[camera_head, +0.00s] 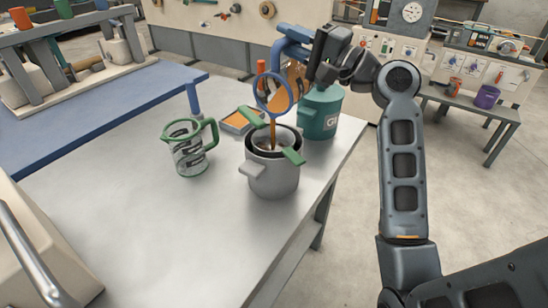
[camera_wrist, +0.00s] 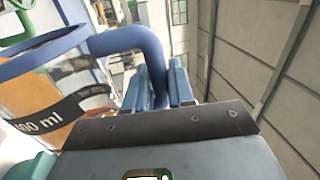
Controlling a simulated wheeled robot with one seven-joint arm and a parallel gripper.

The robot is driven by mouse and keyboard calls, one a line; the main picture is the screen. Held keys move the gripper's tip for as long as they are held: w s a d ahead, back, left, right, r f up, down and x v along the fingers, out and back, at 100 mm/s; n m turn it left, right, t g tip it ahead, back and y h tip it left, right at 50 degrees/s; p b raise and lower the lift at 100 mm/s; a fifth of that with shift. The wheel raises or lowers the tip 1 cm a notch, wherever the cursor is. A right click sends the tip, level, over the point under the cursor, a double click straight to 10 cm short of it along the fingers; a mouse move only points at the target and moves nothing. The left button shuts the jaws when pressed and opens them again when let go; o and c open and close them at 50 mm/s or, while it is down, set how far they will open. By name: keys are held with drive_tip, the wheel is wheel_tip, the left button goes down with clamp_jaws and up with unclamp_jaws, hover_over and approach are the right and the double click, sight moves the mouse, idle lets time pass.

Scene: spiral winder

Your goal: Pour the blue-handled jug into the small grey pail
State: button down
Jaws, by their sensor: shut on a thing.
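The blue-handled jug (camera_head: 290,78) is clear, with a blue rim and orange-brown liquid inside. It is strongly tilted, its mouth facing the camera above the grey pail (camera_head: 273,181). A thin brown stream runs from its rim down into the pail's dark opening. The pail stands upright on the table and has green tabs at its rim; its liquid level is hard to see. My gripper (camera_head: 318,62) is shut on the jug's blue handle. In the wrist view, the fingers of my gripper (camera_wrist: 162,85) are at the blue handle (camera_wrist: 135,42), beside the jug's dark marked band (camera_wrist: 50,122).
A clear jug with a green handle (camera_head: 190,153) stands left of the pail. A teal container (camera_head: 319,112) stands close behind right, near the table edge. A small orange-filled tray (camera_head: 237,123) lies behind. The grey table (camera_head: 130,215) is clear in front and left.

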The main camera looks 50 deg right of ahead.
drive_tip(key=shift+a+r+n+y+b, duration=0.15)
drive_tip(key=shift+a+r+n+b, duration=0.05)
drive_tip(key=shift+a+n, duration=0.4)
drive_tip(key=shift+a+r+n+y+b, duration=0.15)
drive_tip(key=shift+a+r+n+b, duration=0.05)
drive_tip(key=shift+a+n, duration=0.35)
idle(2.5)
drive_tip(key=shift+d+m+p, duration=0.4)
drive_tip(key=shift+m+p, duration=0.05)
drive_tip(key=shift+p, duration=0.05)
drive_tip(key=d+m+p, duration=0.2)
drive_tip(key=d+m+h, duration=0.1)
drive_tip(key=shift+d+f+p, duration=0.15)
drive_tip(key=shift+f+p, duration=0.1)
drive_tip(key=shift+p, duration=0.15)
drive_tip(key=shift+d+f+m, duration=0.35)
drive_tip(key=shift+d+m, duration=0.1)
drive_tip(key=shift+m, duration=0.05)
